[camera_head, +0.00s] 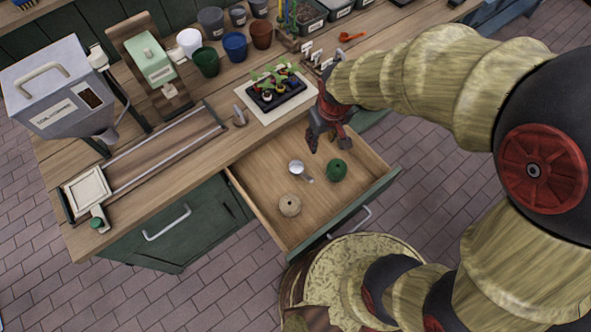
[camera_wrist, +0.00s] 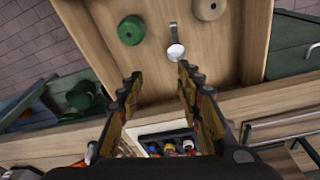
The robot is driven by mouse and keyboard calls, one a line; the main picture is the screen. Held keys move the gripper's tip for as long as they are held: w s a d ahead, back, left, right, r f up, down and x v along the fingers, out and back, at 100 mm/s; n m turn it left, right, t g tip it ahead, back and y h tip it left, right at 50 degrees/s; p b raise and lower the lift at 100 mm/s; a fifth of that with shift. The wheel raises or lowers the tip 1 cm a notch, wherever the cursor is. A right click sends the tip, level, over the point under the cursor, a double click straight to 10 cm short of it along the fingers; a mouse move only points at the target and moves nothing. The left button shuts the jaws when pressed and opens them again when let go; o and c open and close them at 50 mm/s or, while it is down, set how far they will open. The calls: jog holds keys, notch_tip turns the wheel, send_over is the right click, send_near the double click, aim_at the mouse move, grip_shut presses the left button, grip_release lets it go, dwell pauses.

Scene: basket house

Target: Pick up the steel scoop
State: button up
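The steel scoop (camera_head: 299,170) lies in the open wooden drawer (camera_head: 262,185), between a green twine ball and a tan twine ball. In the wrist view the scoop (camera_wrist: 175,45) lies beyond my fingertips, its round bowl toward me and its handle pointing away. My gripper (camera_head: 322,143) hangs above the back part of the drawer, near the bench edge. In the wrist view its two fingers (camera_wrist: 158,86) are spread apart with nothing between them. The gripper is apart from the scoop.
The green twine ball (camera_head: 337,170) is right of the scoop and the tan twine ball (camera_head: 289,205) is at its lower left. Drawer walls surround them. A seedling tray (camera_head: 275,90) stands on the bench behind. The drawer's left part is clear.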

jog(key=n+g+b, duration=0.2)
send_near(308, 177)
jog(key=f, duration=0.3)
jog(key=a+f, duration=0.1)
jog(key=f, duration=0.1)
jog(key=shift+s+f, duration=0.15)
jog(key=shift+d+f+b, duration=0.15)
jog(key=shift+f+b, duration=0.25)
jog(key=shift+f, duration=0.95)
jog(key=shift+d+f+b, duration=0.15)
jog(key=shift+f+b, duration=0.25)
jog(key=shift+f, duration=1)
jog(key=shift+r, duration=0.1)
jog(key=shift+c, duration=0.3)
grip_shut()
